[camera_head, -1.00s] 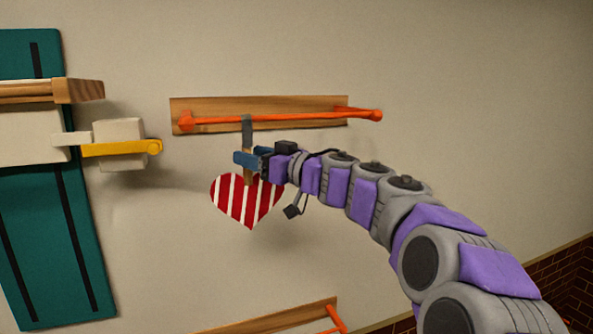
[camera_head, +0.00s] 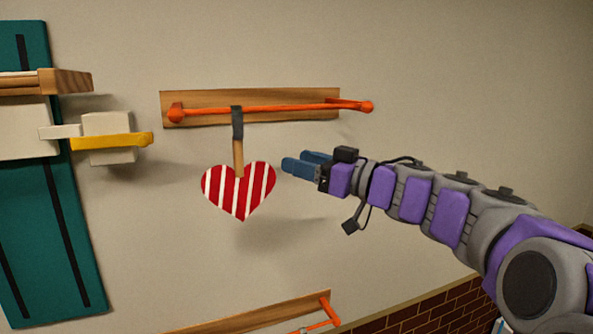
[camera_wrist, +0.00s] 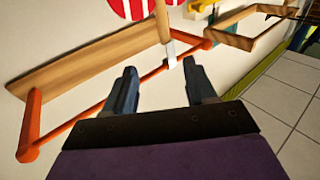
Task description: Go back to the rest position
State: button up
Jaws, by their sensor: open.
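My gripper (camera_head: 304,163) is open and empty, to the right of a red heart with white stripes (camera_head: 239,190) and apart from it. The heart hangs on a wooden stick with a grey hook (camera_head: 237,122) from the orange rail (camera_head: 270,109) on the wall. In the wrist view my gripper (camera_wrist: 161,84) shows both blue fingers spread. There the orange rail (camera_wrist: 85,117) runs behind them, and the heart (camera_wrist: 135,8) is cut off at the top edge.
A teal panel (camera_head: 60,220) with a yellow-ended fixture (camera_head: 112,141) and a wooden shelf (camera_head: 65,81) stands at the left. A lower wooden board (camera_head: 260,312) with an orange rail is at the bottom. The wall at the upper right is bare.

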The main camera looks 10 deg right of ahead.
jog(key=w+d+f+m+t+h+b, duration=0.2)
jog(key=d+f+m+t+h+b, duration=0.3)
jog(key=d+f+m+h+b, duration=0.6)
jog(key=s+d+f+g+h, duration=0.1)
jog(key=s+f+g+h, duration=0.15)
jog(key=f, duration=0.45)
jog(key=s+d+f+m+g+h+b, duration=0.1)
jog(key=s+f+g+h, duration=0.1)
jog(key=s+f, duration=0.35)
jog(key=s+d+f+g+h, duration=0.1)
jog(key=s+f+g+h, duration=0.1)
jog(key=f, duration=0.7)
jog(key=s+a+f+g+b, duration=0.2)
jog(key=s+f+g+b, duration=0.3)
jog(key=s+f, duration=1.1)
jog(key=s+a+f+n+g+y+b, duration=0.1)
jog(key=s+a+f+g, duration=0.2)
jog(key=s, duration=0.5)
jog(key=s+a+f+g+y+b, duration=0.1)
jog(key=s+a+f+g, duration=0.2)
jog(key=s+f, duration=0.3)
jog(key=shift+s+n+g+y, duration=0.4)
jog(key=shift+s+g, duration=0.25)
jog(key=shift+s, duration=0.5)
